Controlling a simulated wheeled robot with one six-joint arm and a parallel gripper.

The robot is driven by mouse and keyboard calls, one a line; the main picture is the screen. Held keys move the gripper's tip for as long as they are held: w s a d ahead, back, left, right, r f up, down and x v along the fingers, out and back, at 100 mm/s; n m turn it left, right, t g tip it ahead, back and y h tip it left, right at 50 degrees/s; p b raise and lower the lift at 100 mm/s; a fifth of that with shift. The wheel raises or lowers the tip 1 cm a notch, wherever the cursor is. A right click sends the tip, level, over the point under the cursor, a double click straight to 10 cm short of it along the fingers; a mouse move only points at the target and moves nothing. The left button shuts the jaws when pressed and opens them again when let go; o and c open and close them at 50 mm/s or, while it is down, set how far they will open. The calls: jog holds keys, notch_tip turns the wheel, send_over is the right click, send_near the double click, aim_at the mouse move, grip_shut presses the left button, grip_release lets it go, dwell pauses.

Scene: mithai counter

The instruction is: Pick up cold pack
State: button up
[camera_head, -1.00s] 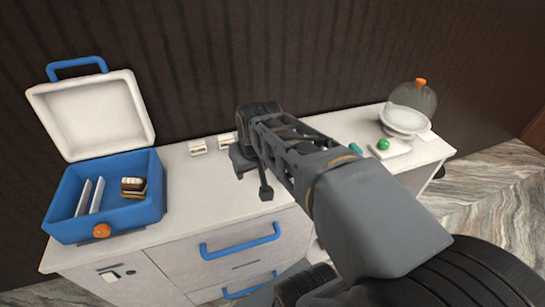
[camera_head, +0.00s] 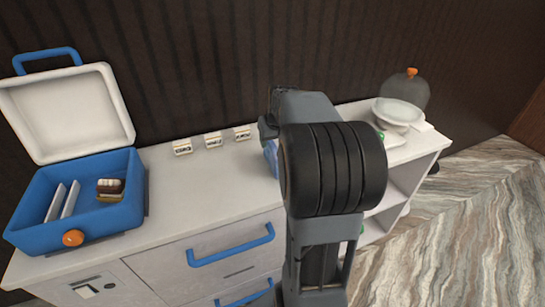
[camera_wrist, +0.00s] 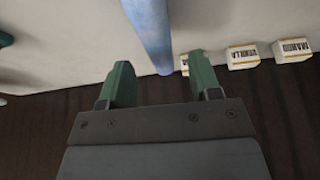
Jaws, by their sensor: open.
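A light blue object (camera_wrist: 150,30), likely the cold pack, stands out in the wrist view, reaching from the top edge down between my gripper's fingers. In the head view only a blue sliver (camera_head: 271,156) of it shows on the counter, beside my arm. My gripper (camera_wrist: 160,62) is open, with one green finger on each side of the blue object's end. I cannot tell whether either finger touches it. In the head view my gripper is hidden behind my arm.
An open blue cooler box (camera_head: 80,233) stands at the left of the white counter (camera_head: 190,195), holding white slabs and stacked sweets. Small labelled blocks (camera_head: 213,140) line the back edge. A white dish (camera_head: 397,111) is at the right. Blue drawer handles (camera_head: 230,246) project in front.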

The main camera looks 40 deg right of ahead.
aim_at(273, 145)
jog(key=shift+s+x, duration=0.2)
jog(key=shift+x, duration=2.55)
jog(key=shift+f, duration=0.25)
jog(key=shift+c, duration=0.4)
grip_shut()
